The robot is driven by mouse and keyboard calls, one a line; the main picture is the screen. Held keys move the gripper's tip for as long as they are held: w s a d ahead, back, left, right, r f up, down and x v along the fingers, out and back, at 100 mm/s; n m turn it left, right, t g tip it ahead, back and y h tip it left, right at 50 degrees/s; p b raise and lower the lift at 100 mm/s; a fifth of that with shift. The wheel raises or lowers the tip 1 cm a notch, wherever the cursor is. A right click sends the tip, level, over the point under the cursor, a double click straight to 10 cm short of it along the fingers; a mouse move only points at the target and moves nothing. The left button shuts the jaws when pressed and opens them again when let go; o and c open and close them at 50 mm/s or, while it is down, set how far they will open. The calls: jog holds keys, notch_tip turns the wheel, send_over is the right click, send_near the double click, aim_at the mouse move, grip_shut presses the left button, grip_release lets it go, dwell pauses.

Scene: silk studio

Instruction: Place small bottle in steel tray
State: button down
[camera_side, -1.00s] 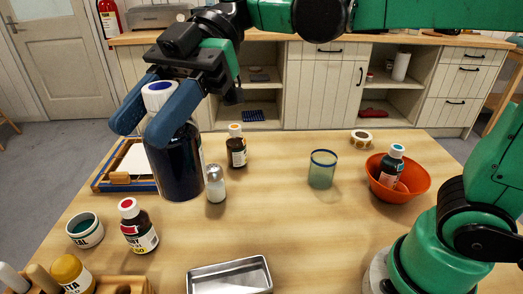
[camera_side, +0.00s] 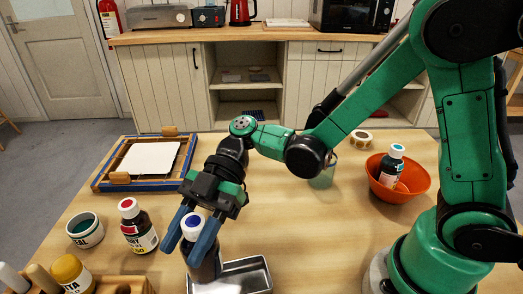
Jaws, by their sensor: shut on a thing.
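The small dark blue bottle (camera_side: 205,266) has a white cap with a blue top and stands roughly upright. My gripper (camera_side: 196,245) is shut on it near the cap, with a blue finger on each side. The steel tray (camera_side: 259,274) is a shallow metal rectangle at the front middle of the table. The bottle overlaps the tray's left part in this view. I cannot tell whether its base touches the tray floor.
A red-capped bottle (camera_side: 139,230) and a teal jar (camera_side: 85,231) stand left of the gripper. A yellow-lidded jar (camera_side: 72,272) is at front left. A blue-edged frame (camera_side: 119,166) lies behind. An orange bowl (camera_side: 408,191) holding a bottle (camera_side: 391,165) is at right.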

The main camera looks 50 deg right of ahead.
jog(key=shift+f, duration=1.35)
jog(key=shift+f, duration=0.2)
jog(key=shift+c, duration=2.3)
grip_release()
